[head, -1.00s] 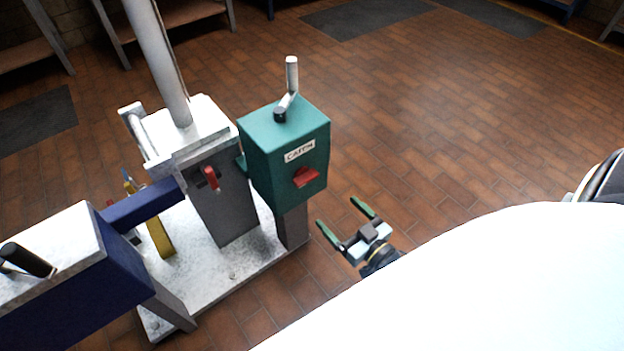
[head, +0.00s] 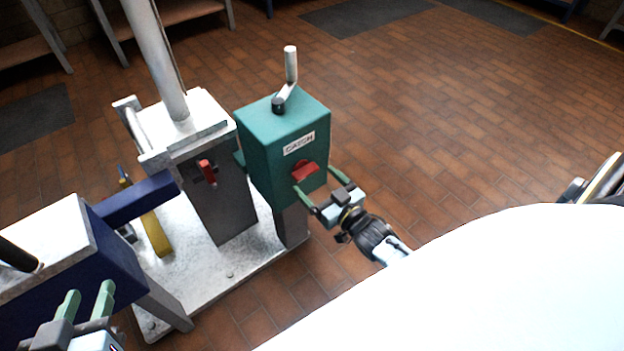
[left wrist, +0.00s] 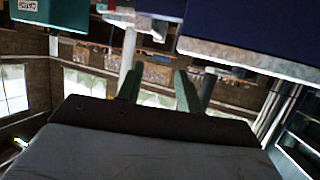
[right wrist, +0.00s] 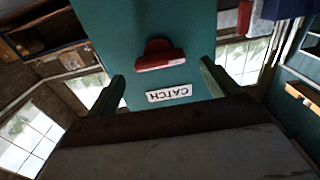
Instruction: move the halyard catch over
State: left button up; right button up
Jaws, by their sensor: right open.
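The halyard catch is a red lever (head: 305,171) on the front of a teal box (head: 262,138) with a white label reading CATCH (head: 299,143). The right wrist view shows the red lever (right wrist: 159,56) above the upside-down label (right wrist: 169,93), between my fingers. My right gripper (head: 318,184) is open, its two fingers reaching to either side of the lever; I cannot tell whether they touch it. My left gripper (head: 88,298) is at the lower left, fingers apart and empty, in front of the blue box (head: 113,255). It also shows in the left wrist view (left wrist: 158,88).
A crank handle (head: 287,80) stands on top of the teal box. A grey post with a small red lever (head: 207,171) and the mast (head: 158,60) stand beside it on a white base plate (head: 215,275). The tiled floor to the right is clear.

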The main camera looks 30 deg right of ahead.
aim_at(305, 171)
pick_arm(q)
jog(key=shift+w+d+r+t+h+b, duration=0.2)
jog(key=shift+r+t, duration=0.25)
jog(key=shift+r, duration=0.25)
jog(key=shift+w+d+r+t+h+b, duration=0.1)
jog(key=shift+w+d+r+t+h, duration=0.1)
jog(key=shift+r+t, duration=0.4)
jog(key=shift+w+d+r+t+h+b, duration=0.1)
jog(key=shift+w+d+r+t+h, duration=0.2)
jog(key=shift+r, duration=0.45)
pick_arm(e)
jog(key=shift+w+a, duration=0.1)
jog(key=shift+w, duration=1.3)
pick_arm(q)
jog(key=shift+s+a, duration=0.1)
